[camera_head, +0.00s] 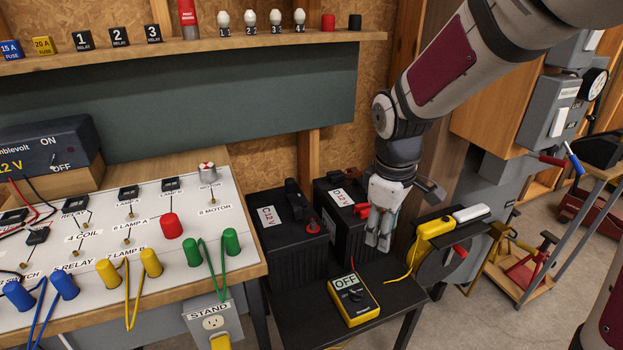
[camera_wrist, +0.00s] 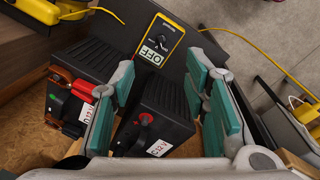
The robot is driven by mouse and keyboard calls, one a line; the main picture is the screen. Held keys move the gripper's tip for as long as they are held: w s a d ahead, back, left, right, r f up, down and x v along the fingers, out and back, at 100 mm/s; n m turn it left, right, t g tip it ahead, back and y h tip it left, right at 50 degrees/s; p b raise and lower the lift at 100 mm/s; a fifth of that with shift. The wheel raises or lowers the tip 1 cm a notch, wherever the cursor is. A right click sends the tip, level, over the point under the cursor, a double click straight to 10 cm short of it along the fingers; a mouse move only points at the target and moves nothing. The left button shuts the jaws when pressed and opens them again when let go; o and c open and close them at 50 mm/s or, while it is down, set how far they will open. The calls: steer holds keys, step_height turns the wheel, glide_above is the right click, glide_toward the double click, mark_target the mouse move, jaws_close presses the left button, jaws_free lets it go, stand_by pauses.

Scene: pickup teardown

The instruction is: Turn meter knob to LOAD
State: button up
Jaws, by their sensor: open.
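The yellow and black meter (camera_head: 353,299) lies on a small black table (camera_head: 392,318), its display reading OFF. Its round knob (camera_head: 356,296) sits below the display; the LOAD marking is too small to read. In the wrist view the meter (camera_wrist: 158,42) shows beyond the fingertips, with its knob (camera_wrist: 163,38) in sight. My gripper (camera_head: 380,236) hangs above and behind the meter, near the batteries, touching nothing that I can see. In the wrist view its teal-padded fingers (camera_wrist: 158,85) are wide apart with nothing between them held.
Two black batteries (camera_head: 288,240) stand left of and behind my gripper. A yellow clamp-like tool (camera_head: 436,228) is at the table's right, with a yellow cable. A labelled panel with plugs (camera_head: 120,240) fills the left.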

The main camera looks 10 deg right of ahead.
mark_target(359, 294)
steer(key=w+f+n+b, duration=0.1)
steer(key=f+b, duration=0.2)
steer(key=f, duration=0.6)
steer(key=w+f+n+b, duration=0.1)
steer(key=w+f+b, duration=0.1)
steer(key=f, duration=0.7)
steer(key=w+f+g+b, duration=0.1)
steer(key=f+b, duration=0.3)
steer(key=f, duration=0.5)
steer(key=shift+w+a+f+n+y, duration=0.3)
steer(key=shift+w+f+n+y, duration=0.1)
steer(key=shift+w, duration=0.25)
jaws_close()
